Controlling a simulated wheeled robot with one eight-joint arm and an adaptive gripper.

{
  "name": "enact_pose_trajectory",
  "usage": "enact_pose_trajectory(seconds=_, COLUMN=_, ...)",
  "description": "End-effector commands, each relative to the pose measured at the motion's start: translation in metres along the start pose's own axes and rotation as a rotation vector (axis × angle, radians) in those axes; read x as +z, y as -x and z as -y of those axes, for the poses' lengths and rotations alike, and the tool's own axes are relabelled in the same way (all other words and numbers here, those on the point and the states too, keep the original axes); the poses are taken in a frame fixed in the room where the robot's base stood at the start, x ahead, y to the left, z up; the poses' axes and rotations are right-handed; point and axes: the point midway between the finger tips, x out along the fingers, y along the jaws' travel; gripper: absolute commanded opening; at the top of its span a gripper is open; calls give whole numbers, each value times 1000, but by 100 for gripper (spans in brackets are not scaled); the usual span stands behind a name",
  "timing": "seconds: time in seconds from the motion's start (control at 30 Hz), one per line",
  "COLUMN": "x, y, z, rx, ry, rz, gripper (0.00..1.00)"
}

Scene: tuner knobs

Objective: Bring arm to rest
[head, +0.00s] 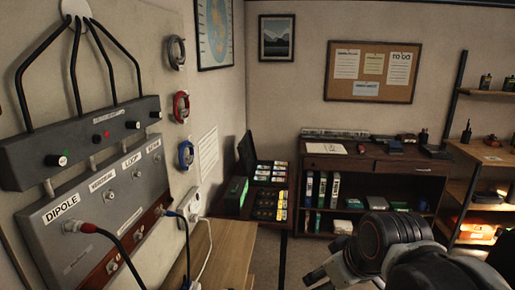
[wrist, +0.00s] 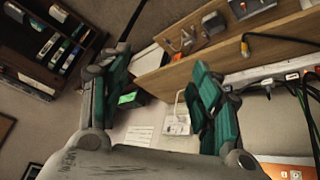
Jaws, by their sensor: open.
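My gripper (head: 322,277) is at the bottom right of the head view, partly cut off by the lower edge, with my dark arm behind it. In the wrist view my gripper (wrist: 158,88) has its two green-padded fingers wide apart with nothing between them. It is in free air, away from the tuner panel. The grey tuner box with knobs (head: 90,138) is on the left wall in the head view.
A wooden desk top (head: 215,265) is below the panel. Coiled cables hang on the wall, such as the red coil (head: 181,106). A dark cabinet (head: 375,172) stands at the back and shelves (head: 482,160) at the right. Floor between the desk and my arm looks clear.

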Motion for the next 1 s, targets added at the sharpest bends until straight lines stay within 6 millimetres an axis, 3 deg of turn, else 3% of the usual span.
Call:
enact_pose_trajectory(seconds=0.2, x=42, y=23, z=-7, rx=70, ry=-220, rz=-23, gripper=57)
enact_pose_trajectory(seconds=0.43, x=72, y=35, z=-11, rx=120, ry=-390, rz=-50, gripper=57)
enact_pose_trajectory(seconds=1.0, x=80, y=38, z=-13, rx=134, ry=-439, rz=-59, gripper=57)
